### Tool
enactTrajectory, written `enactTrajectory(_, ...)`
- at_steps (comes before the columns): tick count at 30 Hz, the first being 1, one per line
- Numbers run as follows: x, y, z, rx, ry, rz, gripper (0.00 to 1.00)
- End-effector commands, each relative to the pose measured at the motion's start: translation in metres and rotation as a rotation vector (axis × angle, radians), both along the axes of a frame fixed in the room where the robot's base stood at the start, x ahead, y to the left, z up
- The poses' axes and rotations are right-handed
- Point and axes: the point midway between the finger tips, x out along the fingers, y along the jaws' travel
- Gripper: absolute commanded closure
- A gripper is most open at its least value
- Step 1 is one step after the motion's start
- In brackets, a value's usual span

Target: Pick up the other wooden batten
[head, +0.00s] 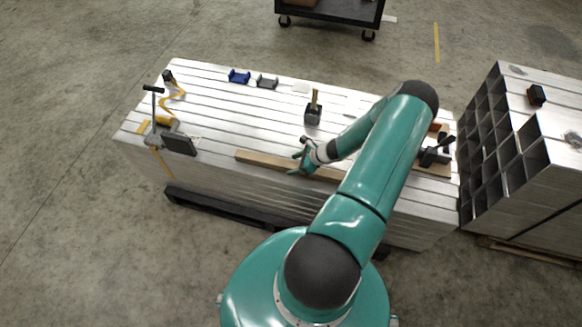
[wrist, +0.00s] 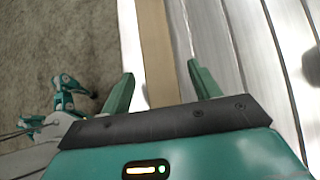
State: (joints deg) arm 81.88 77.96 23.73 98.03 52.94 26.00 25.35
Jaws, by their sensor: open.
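A long wooden batten (head: 262,160) lies along the near edge of the aluminium stack (head: 225,115). My gripper (head: 299,165) is over its middle, and my wrist and arm hide part of it. In the wrist view, the batten (wrist: 157,45) runs up the picture between the two green fingers of my gripper (wrist: 160,77), with a gap on each side. The fingers are open and hold nothing. The height of the fingertips above the batten is hard to tell.
On the stack are a dark box-like holder (head: 313,116), blue (head: 239,76) and grey brackets (head: 267,82), a dark panel (head: 179,144) at left and a black tool (head: 436,153) at right. Square tubes (head: 535,150) stand at right; a cart (head: 330,12) is behind.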

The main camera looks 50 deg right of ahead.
Motion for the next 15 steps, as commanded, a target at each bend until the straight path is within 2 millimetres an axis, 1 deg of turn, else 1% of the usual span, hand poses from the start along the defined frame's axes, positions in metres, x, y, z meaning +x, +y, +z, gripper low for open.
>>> enactTrajectory(1, 0.005, 0.003, -0.007, 0.002, 0.000, 0.000, 0.38)
enactTrajectory(4, 0.013, 0.006, -0.015, -0.001, 0.000, -0.001, 0.38)
enactTrajectory(7, 0.016, 0.008, -0.018, -0.001, -0.001, 0.000, 0.38)
enactTrajectory(12, 0.016, 0.008, -0.018, -0.002, -0.001, -0.001, 0.38)
enactTrajectory(13, 0.016, 0.008, -0.018, -0.002, -0.001, -0.001, 0.40)
enactTrajectory(15, 0.016, 0.007, -0.018, -0.002, -0.001, -0.001, 0.54)
